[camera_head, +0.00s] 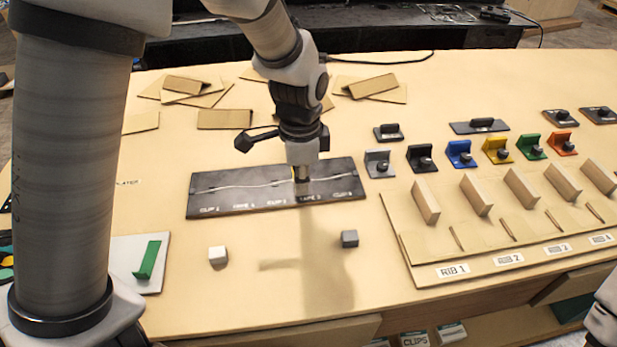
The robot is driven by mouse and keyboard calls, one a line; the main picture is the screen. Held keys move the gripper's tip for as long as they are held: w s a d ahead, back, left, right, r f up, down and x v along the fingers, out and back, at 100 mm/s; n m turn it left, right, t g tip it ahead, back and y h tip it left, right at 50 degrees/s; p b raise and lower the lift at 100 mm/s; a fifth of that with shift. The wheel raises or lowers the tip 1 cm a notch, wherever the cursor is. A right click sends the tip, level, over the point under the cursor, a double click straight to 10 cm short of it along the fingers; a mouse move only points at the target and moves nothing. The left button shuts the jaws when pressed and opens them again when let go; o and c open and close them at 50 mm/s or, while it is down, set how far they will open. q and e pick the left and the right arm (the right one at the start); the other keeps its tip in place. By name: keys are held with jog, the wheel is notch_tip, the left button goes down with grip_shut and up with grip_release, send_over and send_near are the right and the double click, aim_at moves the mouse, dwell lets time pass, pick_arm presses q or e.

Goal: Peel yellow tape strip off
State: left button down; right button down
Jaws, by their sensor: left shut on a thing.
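A black board (232,202) with white labels lies on the table, and a thin pale strip or wire (240,184) runs along it. I cannot tell whether the strip still touches the board. My right gripper is out of the picture; only a piece of white arm shows at the lower right.
A white block (218,255) and a grey block (349,238) stand in front of the board. A white plate with a green piece (148,260) lies left. Coloured brackets (460,154) and a wooden rib tray (430,272) fill the right. Cardboard pieces (225,119) lie behind.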

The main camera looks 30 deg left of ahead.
pick_arm(q)
jog(key=s, duration=0.3)
jog(key=s+b, duration=0.1)
jog(key=s, duration=0.2)
jog(key=s+d+b, duration=0.1)
jog(key=s, duration=0.2)
jog(key=shift+s+r, duration=0.35)
jog(key=shift+s+d+r+p, duration=0.1)
jog(key=shift+s+r+p, duration=0.15)
jog(key=shift+s+p, duration=0.25)
jog(key=shift+s+d+r+p, duration=0.1)
jog(key=shift+s+r+p, duration=0.15)
jog(key=shift+s, duration=0.4)
notch_tip(320, 180, up, 4)
jog(key=p, duration=0.4)
jog(key=shift+s+f, duration=0.1)
jog(key=shift+f, duration=0.15)
